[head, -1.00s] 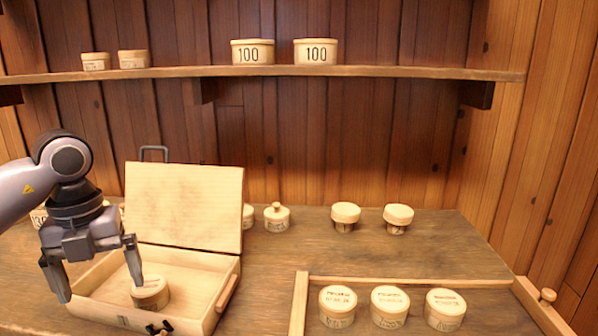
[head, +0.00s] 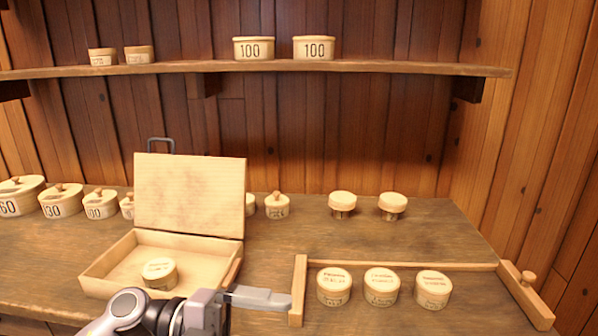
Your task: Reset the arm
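My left gripper (head: 268,298) is low at the front of the bench, pointing right. It shows side-on, its fingers overlapping, so its opening cannot be told; nothing shows in it. Its arm comes in from the bottom left and hides part of the case's front. The open wooden case (head: 110,268) has its lid (head: 190,195) standing up at the back. A round lidded piece (head: 159,272) sits inside the case. My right gripper is out of view.
A wooden rack (head: 400,264) at the right holds three round lidded pieces (head: 381,286), close to the fingertips. Several numbered pots (head: 62,201) stand at the left. Two pale-topped pieces (head: 342,204) stand behind the rack. A shelf (head: 330,67) with pots runs above.

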